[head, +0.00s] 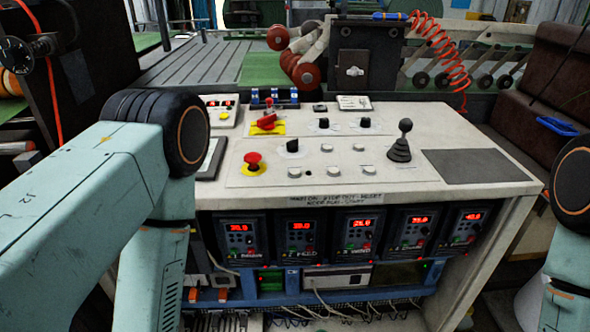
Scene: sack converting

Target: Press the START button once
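The control console (460,190) stands in front of me with a white sloped top. A row of small pale push buttons (331,146) and a second row (333,171) lie in its middle, near black knobs (292,147). A handwritten label (335,198) on the front edge seems to include the word START, but is too small to read surely. I cannot tell which button is START. My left arm comes in from the left and my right arm shows at the right edge. Neither gripper is in view, and my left arm hides the console's left side.
A red mushroom button (253,161) on yellow and a red rotary switch (267,121) sit on the left of the top. A black joystick (401,142) stands upright right of the buttons. Lit red displays (300,226) line the front. Space above the top is clear.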

